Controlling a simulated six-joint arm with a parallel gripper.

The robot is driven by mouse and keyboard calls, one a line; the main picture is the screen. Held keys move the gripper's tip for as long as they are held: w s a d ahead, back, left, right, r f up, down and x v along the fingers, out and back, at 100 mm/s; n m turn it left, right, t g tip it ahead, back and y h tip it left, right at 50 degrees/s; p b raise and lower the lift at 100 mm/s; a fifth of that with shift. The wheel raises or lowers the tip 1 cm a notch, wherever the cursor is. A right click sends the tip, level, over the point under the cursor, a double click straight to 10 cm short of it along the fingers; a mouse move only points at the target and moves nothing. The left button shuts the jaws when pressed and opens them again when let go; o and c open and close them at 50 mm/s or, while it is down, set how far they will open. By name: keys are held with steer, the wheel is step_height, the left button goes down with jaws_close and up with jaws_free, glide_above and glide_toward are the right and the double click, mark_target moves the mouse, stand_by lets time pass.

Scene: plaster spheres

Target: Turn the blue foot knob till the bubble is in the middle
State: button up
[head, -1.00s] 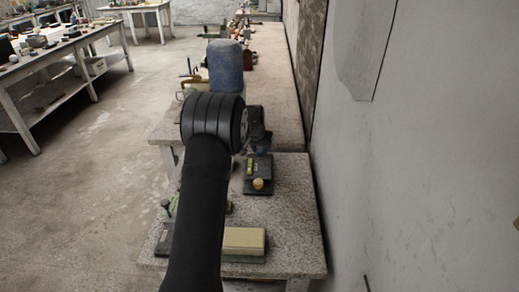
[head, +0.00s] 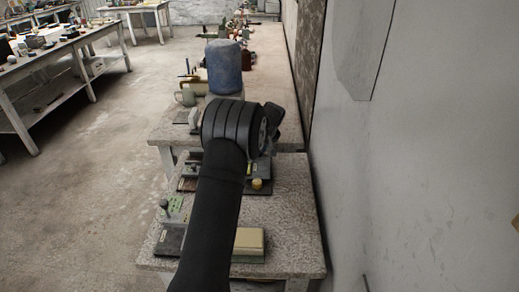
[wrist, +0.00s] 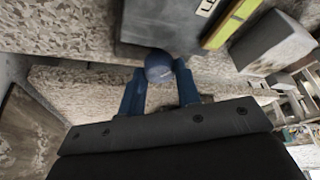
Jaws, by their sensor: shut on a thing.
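In the wrist view, the blue foot knob (wrist: 158,66) sits between the two blue fingers of my gripper (wrist: 161,74), which is shut on it. The knob is at the edge of a dark plate (wrist: 158,28). A yellow-green vial strip (wrist: 232,22) and a white label lie on that plate; I cannot make out the bubble. In the head view, my arm hides the gripper and the blue knob. A yellow knob (head: 257,184) shows at the plate's near end, just right of my arm.
A cream block (head: 248,242) lies on the near stone-topped bench (head: 290,215). A green-labelled device (head: 175,207) stands left of my arm. A blue drum-shaped object (head: 223,66) stands farther back. The wall (head: 420,150) closes off the right side.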

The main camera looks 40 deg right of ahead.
steer(key=shift+n+y, duration=0.3)
steer(key=shift+n, duration=0.2)
steer(key=o, duration=1)
steer(key=shift+c, duration=0.2)
